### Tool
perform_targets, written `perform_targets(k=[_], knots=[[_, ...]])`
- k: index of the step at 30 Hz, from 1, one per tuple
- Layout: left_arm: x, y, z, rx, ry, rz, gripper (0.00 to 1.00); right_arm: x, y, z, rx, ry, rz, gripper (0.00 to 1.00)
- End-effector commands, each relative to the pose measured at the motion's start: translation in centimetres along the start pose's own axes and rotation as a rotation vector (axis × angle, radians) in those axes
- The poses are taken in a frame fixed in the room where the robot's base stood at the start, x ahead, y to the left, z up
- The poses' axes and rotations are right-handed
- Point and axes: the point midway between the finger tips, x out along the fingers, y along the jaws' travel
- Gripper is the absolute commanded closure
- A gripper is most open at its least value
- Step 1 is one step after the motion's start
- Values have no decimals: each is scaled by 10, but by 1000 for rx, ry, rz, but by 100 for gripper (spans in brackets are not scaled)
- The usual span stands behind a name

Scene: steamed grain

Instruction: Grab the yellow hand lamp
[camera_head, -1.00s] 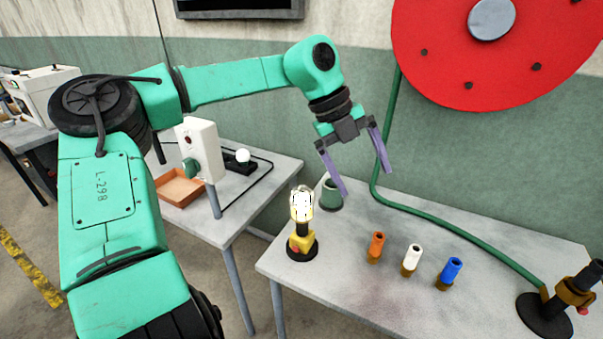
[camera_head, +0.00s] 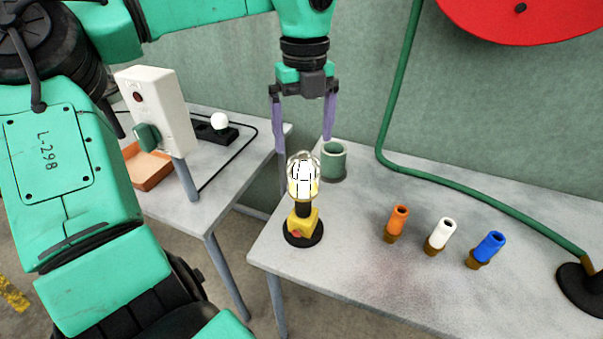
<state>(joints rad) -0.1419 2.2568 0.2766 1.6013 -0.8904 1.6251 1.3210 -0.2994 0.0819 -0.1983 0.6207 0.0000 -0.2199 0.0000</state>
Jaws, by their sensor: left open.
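The yellow hand lamp (camera_head: 302,222) stands upright on a round black base on the grey table, near its left edge. Its caged bulb at the top glows white. My left gripper (camera_head: 304,150) is open and empty, its two purple fingers pointing down. In the picture the fingertips are just above and to either side of the lamp's cage; I cannot tell the exact depth between them. My right gripper is not in view.
A green cup (camera_head: 334,162) stands just behind the lamp. Orange (camera_head: 398,220), white (camera_head: 441,235) and blue (camera_head: 488,248) nozzles stand to the right. A green hose (camera_head: 470,182) runs along the wall. A second table (camera_head: 215,190) holds a white box (camera_head: 158,110) and an orange tray (camera_head: 148,172).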

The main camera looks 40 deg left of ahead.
Motion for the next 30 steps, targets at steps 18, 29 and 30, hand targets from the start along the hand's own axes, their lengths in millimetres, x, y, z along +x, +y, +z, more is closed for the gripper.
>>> perform_targets(k=[18,29,30], knots=[[99,-1,4,-2,1,0,0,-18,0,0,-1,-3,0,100],[99,-1,4,-2,0,-1,80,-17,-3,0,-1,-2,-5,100],[99,-1,4,-2,0,-1,96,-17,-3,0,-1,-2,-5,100]])
